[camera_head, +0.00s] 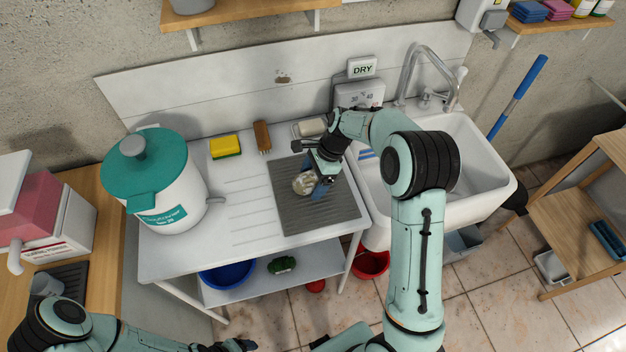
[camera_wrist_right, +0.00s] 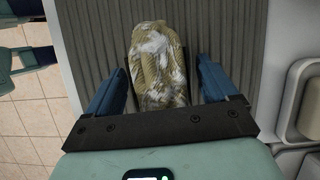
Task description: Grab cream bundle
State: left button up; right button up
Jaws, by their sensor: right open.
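The cream bundle (camera_head: 304,183) is a small, rounded, cream and olive piece lying on the grey ribbed mat (camera_head: 290,215). In the right wrist view the bundle (camera_wrist_right: 158,62) lies lengthwise between the two blue fingers. My right gripper (camera_head: 320,184) is at the bundle's right side in the head view. In the wrist view its fingers (camera_wrist_right: 162,84) are open, with a gap on each side of the bundle. My left gripper (camera_head: 236,345) shows only as a dark tip at the bottom edge of the head view; its fingers cannot be made out.
A white sink (camera_head: 470,165) adjoins the mat on the right. A yellow sponge (camera_head: 225,147), a brown brush (camera_head: 262,137) and a soap dish (camera_head: 309,128) stand behind it. A teal-lidded white pot (camera_head: 170,215) stands at left. The white counter between pot and mat is clear.

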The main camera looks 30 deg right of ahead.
jog(key=c, duration=1.2)
jog(key=shift+o, duration=0.2)
jog(key=shift+r, duration=0.1)
